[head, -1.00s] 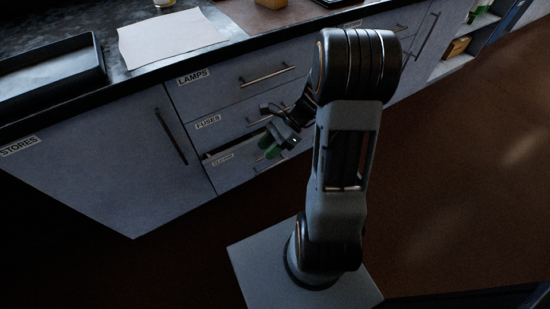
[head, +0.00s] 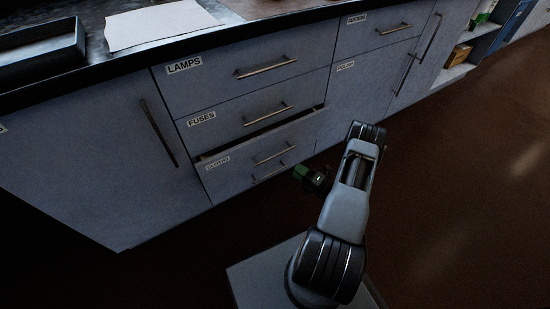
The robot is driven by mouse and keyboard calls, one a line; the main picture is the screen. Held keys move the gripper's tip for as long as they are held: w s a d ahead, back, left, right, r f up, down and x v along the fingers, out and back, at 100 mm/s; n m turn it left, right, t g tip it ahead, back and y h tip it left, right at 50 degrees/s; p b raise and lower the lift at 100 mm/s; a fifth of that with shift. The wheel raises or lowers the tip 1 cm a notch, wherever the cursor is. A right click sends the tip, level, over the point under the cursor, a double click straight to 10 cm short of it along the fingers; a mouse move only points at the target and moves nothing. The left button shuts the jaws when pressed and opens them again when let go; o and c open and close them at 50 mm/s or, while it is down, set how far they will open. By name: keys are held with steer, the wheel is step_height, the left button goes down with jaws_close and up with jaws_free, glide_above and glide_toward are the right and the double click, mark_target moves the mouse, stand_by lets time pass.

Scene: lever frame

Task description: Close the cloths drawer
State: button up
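The cloths drawer (head: 237,166) is a grey drawer front labelled CLOTHS, below the fuses drawer (head: 220,119) in the left stack. It stands slightly open: a dark gap runs along its top edge. Its bar handle (head: 274,152) is unobstructed. My gripper (head: 303,174), with green at its tip, is low in front of the drawer's right side. It appears apart from the drawer front. It is small and dark, so I cannot tell whether its fingers are open or shut.
The lamps drawer (head: 215,84) is shut above. A cupboard door (head: 85,150) is to the left. A dark tray (head: 40,52) and pale sheet (head: 160,24) lie on the worktop. Brown floor (head: 470,200) is clear to the right.

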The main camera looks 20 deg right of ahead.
mark_target(275, 156)
steer(key=b+x, duration=0.2)
steer(key=x, duration=0.9)
steer(key=shift+w+a+r, duration=0.15)
steer(key=shift+a, duration=0.05)
steer(key=shift+c, duration=0.4)
jaws_close()
